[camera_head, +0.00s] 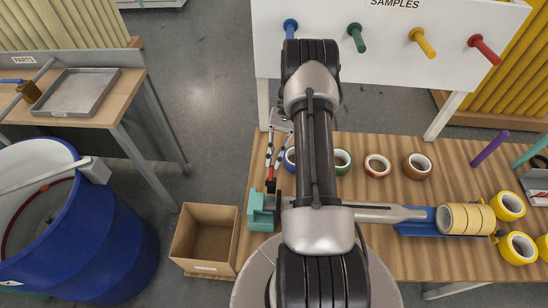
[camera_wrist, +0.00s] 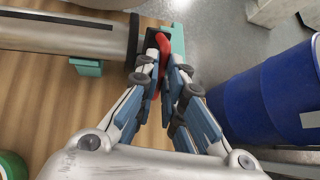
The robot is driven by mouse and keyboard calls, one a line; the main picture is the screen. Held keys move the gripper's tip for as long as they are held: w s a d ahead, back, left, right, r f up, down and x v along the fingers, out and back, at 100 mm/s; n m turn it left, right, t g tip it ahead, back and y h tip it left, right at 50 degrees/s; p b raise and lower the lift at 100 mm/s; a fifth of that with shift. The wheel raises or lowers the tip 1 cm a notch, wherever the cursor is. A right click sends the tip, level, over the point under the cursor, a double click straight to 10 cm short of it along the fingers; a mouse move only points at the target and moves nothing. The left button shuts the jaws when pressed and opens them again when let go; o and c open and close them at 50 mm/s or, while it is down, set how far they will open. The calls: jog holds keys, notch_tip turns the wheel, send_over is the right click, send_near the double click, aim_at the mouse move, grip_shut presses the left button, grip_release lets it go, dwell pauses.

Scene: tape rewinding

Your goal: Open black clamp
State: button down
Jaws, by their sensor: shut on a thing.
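The black clamp (camera_wrist: 133,42) sits at the end of a grey shaft (camera_wrist: 65,38), at the top of the wrist view. Its red lever (camera_wrist: 162,46) stands beside it, between my fingers. My gripper (camera_wrist: 166,62) is shut on the red lever, with one blue-grey finger on each side. In the head view my gripper (camera_head: 274,170) reaches down at the left end of the table, by the teal stand (camera_head: 262,214). My arm hides the middle of the shaft there. The lever's exact angle against the clamp is hard to tell.
Tape rolls (camera_head: 376,165) lie along the wooden table (camera_head: 440,260); more sit on the shaft's right end (camera_head: 466,218). A cardboard box (camera_head: 206,240) and a blue barrel (camera_head: 90,235) stand left of the table. A white sample board (camera_head: 385,55) is behind.

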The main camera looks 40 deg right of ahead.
jog(key=shift+f, duration=0.1)
jog(key=c, duration=1.7)
grip_release()
